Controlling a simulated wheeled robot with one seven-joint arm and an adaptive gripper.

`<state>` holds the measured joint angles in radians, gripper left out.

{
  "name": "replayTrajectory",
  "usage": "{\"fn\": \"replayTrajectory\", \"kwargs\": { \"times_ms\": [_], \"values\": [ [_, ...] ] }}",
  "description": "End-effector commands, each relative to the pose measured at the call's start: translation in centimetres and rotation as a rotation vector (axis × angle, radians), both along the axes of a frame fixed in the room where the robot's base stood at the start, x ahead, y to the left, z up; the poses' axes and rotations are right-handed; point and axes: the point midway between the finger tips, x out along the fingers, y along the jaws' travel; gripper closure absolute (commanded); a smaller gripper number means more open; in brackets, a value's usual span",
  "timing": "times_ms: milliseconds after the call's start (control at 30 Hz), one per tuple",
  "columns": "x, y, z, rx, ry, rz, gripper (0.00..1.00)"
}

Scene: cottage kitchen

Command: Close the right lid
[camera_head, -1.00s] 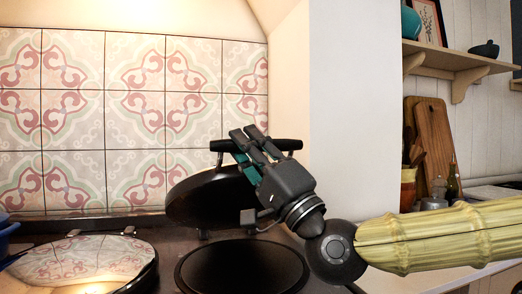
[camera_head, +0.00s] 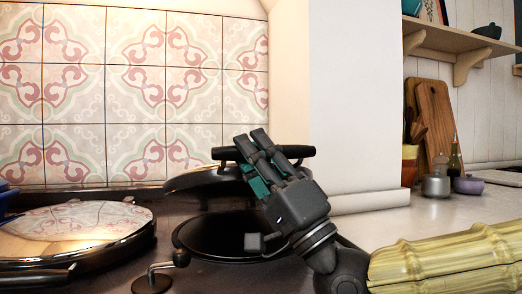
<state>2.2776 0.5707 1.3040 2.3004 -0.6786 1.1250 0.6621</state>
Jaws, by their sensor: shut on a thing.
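The right lid (camera_head: 196,182) is a dark round cover, hinged at the back and partly raised at a low slant over the round black right hotplate (camera_head: 208,237). Its black bar handle (camera_head: 300,151) runs along its raised edge. My gripper (camera_head: 252,147) is shut on this handle, its dark fingers crossing the bar and hiding its middle. My gripper and wrist also cover the right part of the lid and hotplate. The shiny left lid (camera_head: 75,226) lies flat and closed at the left.
A blue pot (camera_head: 6,200) shows at the left edge. A white wall pillar (camera_head: 355,100) rises at the right. Cutting boards (camera_head: 436,125) and small jars (camera_head: 436,186) stand on the right counter.

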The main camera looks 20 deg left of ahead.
Motion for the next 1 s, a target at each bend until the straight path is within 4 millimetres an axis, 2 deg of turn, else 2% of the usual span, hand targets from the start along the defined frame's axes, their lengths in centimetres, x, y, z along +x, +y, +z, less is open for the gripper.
{"fn": "replayTrajectory", "kwargs": {
  "times_ms": [433, 467, 567, 867, 1000],
  "values": [
    [-0.21, 0.13, -0.17, -0.001, -0.001, 0.004, 1.00],
    [-0.20, 0.13, -0.17, -0.001, -0.001, 0.004, 0.75],
    [-0.19, 0.11, -0.16, -0.001, -0.001, 0.004, 0.58],
    [-0.15, 0.05, -0.18, 0.000, -0.001, 0.002, 0.58],
    [-0.39, -0.45, -0.78, -0.001, 0.000, 0.003, 0.58]
  ]
}}
